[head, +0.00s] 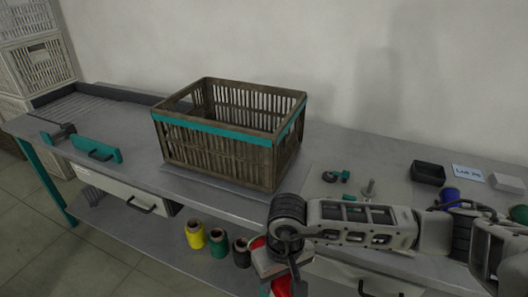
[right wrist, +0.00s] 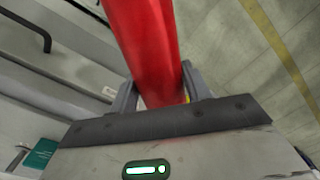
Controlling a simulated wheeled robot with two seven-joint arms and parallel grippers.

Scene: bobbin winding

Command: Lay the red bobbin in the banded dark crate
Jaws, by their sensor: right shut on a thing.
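The banded dark crate (head: 222,146) stands on the workbench, a brown slatted box with a teal band near its rim. It looks empty from here. My right gripper (head: 280,268) is at the bottom of the head view, in front of the bench edge and lower than the crate. It is shut on the red bobbin (head: 283,287), which also shows between both fingers in the right wrist view (right wrist: 150,45). Much of the bobbin is hidden behind the gripper in the head view. My left gripper is not in view.
Yellow (head: 195,234), green (head: 218,242) and dark (head: 241,252) bobbins stand in a row below the bench edge. A black tray (head: 428,172), a blue spool (head: 450,196) and a metal spindle (head: 369,189) are on the right.

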